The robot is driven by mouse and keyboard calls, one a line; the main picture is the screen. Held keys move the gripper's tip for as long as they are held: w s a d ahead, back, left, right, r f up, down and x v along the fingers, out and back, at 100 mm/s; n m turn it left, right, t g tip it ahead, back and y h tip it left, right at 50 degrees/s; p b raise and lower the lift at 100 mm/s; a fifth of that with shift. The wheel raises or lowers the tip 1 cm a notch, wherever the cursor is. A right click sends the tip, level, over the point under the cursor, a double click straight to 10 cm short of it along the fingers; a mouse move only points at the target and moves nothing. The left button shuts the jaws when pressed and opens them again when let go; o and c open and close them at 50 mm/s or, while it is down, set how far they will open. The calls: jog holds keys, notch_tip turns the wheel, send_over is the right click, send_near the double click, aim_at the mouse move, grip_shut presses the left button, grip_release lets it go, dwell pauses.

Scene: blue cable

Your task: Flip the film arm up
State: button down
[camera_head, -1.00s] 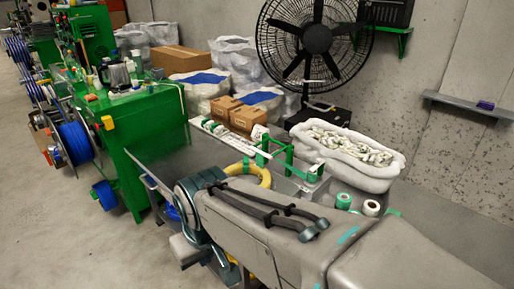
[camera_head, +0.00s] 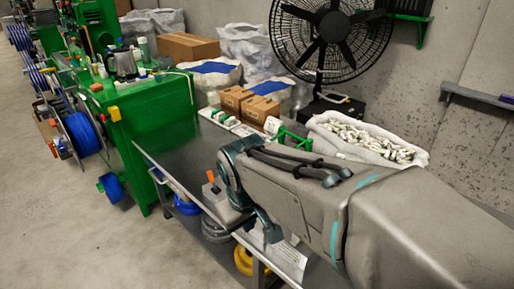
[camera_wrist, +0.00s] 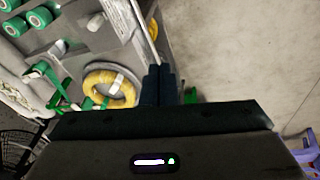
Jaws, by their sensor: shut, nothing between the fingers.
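My gripper (camera_wrist: 158,84) is in the wrist view, its two dark fingers together and empty. The fingertips lie beside a thin pale rod (camera_wrist: 145,32) that runs up from them along the table's edge; I cannot tell whether they touch it. I cannot make out for certain which part is the film arm. A yellow coil (camera_wrist: 91,88) lies on a round grey plate just left of the fingers. Green parts (camera_wrist: 58,98) stand left of the coil. In the head view my own arm covers the near right part of the table, and the fingers do not show clearly.
The metal table (camera_head: 182,150) runs beside a green machine (camera_head: 150,115). A white sack of small pieces (camera_head: 330,145), cardboard boxes (camera_head: 236,98) and a fan (camera_head: 335,27) stand behind it. Green rolls (camera_wrist: 40,17) lie left in the wrist view.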

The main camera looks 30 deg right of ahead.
jog(key=w+d+f+n+t+h+b, duration=0.1)
jog(key=w+d+f+n+h+b, duration=0.3)
jog(key=w, duration=0.8)
jog(key=w+d+f+n+h+b, duration=0.5)
jog(key=w+d+f+n+b, duration=0.2)
jog(key=w, duration=0.6)
jog(key=w+d+f+n+t+h+b, duration=0.1)
jog(key=w+d+f+n+h+b, duration=0.4)
jog(key=w+d+n, duration=0.4)
jog(key=w+d+f+b, duration=0.1)
jog(key=w, duration=0.2)
jog(key=shift+w+d+f+t, duration=0.15)
jog(key=shift+d+f+t, duration=0.05)
jog(key=shift+f+t, duration=0.1)
jog(key=x, duration=1)
jog(key=shift+r, duration=0.25)
jog(key=shift+r+p, duration=0.3)
jog(key=shift+p, duration=0.8)
